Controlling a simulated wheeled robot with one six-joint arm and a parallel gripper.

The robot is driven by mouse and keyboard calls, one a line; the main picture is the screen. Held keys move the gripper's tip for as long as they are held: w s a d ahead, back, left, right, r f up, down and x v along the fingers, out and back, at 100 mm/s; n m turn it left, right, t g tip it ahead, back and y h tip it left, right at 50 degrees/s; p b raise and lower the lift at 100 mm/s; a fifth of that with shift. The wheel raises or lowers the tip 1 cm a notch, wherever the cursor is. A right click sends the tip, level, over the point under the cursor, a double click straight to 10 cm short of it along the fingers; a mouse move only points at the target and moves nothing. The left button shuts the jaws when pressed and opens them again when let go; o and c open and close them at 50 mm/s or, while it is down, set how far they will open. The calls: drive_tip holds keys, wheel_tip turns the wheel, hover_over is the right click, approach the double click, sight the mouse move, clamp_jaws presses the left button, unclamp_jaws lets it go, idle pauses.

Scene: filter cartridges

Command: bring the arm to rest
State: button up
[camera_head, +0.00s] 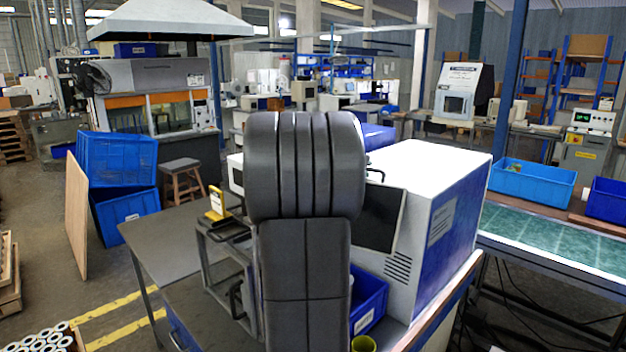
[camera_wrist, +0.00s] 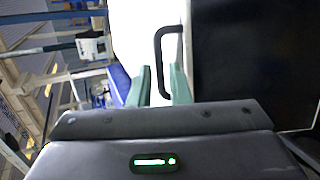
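My gripper (camera_wrist: 161,80) shows in the wrist view as two teal fingers standing apart. I see nothing held between them. A black bar handle (camera_wrist: 158,48) on a white surface appears beyond the fingertips, and I cannot tell how far away it is. In the head view my dark grey arm stands upright in the middle of the picture and hides my gripper. The arm covers part of the white and blue machine (camera_head: 438,165) behind it.
Several white ring-ended cartridges (camera_head: 58,338) show at the lower left. A blue bin (camera_head: 369,300) and a yellow-green round thing (camera_head: 363,344) are right of my arm. A grey table (camera_head: 180,240) is on the left. A green-topped bench (camera_head: 550,238) stands at right.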

sight(370, 170)
drive_tip(key=x, duration=0.4)
drive_tip(key=shift+p, duration=0.3)
drive_tip(key=shift+s+a+r+p, duration=0.1)
drive_tip(key=shift+s+r+p, duration=0.1)
drive_tip(key=shift+r+p, duration=0.3)
drive_tip(key=shift+s+a, duration=0.3)
drive_tip(key=shift+s, duration=0.25)
drive_tip(key=shift+s+a, duration=0.25)
drive_tip(key=shift+s, duration=0.3)
drive_tip(key=shift+s+f+t+b, duration=0.1)
drive_tip(key=shift+s+t+b, duration=0.15)
drive_tip(key=shift+b, duration=0.65)
drive_tip(key=shift+a+f+h+b, duration=0.1)
drive_tip(key=shift+h+b, duration=0.2)
drive_tip(key=shift+b, duration=0.55)
